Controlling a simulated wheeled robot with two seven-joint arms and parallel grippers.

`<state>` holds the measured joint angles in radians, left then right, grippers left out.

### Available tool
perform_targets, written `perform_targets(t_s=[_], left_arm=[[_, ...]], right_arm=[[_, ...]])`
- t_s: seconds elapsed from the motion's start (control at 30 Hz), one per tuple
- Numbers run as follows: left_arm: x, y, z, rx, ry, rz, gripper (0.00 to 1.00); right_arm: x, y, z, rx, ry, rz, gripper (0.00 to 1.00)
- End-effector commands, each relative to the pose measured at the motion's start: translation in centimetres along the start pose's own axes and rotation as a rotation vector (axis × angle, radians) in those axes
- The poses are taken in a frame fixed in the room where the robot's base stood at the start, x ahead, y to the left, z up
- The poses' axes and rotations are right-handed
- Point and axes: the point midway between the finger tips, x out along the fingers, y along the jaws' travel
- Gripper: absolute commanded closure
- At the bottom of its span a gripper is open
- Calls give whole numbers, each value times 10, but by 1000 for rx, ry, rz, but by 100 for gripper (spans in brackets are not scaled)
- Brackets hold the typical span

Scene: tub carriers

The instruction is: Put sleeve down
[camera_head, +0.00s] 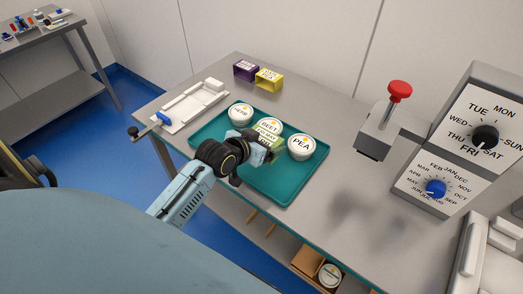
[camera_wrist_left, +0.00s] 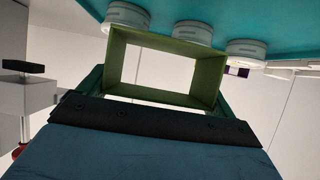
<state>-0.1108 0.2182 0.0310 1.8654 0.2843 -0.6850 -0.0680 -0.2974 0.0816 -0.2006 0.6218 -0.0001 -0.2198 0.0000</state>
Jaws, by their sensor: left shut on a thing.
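My left gripper (camera_head: 250,158) is shut on a green sleeve (camera_head: 264,138), a hollow open-ended box. The gripper holds it over the teal tray (camera_head: 284,188), in front of the white tubs. In the left wrist view the sleeve (camera_wrist_left: 165,68) shows its open frame between the fingers (camera_wrist_left: 160,95). On the tray stand the HERB tub (camera_head: 240,114), the BEET tub (camera_head: 268,127), partly behind the sleeve, and the PEA tub (camera_head: 301,147). I cannot tell if the sleeve touches the tray. My right gripper is not seen.
A purple sleeve (camera_head: 244,70) and a yellow sleeve (camera_head: 269,79) stand at the back of the steel table. A white slide device (camera_head: 190,106) lies left of the tray. A dial machine (camera_head: 452,145) and a red-knobbed press (camera_head: 390,120) stand right. The tray's front part is bare.

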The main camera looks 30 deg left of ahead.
Motion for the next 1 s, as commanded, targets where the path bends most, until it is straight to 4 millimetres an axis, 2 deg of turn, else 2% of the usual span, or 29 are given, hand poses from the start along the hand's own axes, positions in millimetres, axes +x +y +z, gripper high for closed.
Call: perform_targets(t_s=[0.03, 0.1, 0.23, 0.47, 0.87, 0.9, 0.97, 1.0], left_arm=[[6, 0, 11, -2, -2, 0, 31], [10, 1, 19, -2, -1, 0, 31], [15, 1, 28, -1, 0, 1, 31], [30, 1, 55, 0, -1, 1, 31], [32, 1, 59, 1, 1, 0, 31], [33, 1, 60, 0, 0, 0, 8], [32, 1, 60, 0, 0, 0, 0], [32, 1, 59, 0, 0, 0, 0]], right_arm=[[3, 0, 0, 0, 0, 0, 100], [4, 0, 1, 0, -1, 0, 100], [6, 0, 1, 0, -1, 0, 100], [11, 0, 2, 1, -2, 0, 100], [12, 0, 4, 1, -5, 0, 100], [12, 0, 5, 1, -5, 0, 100], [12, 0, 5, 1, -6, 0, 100], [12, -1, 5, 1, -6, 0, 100]])
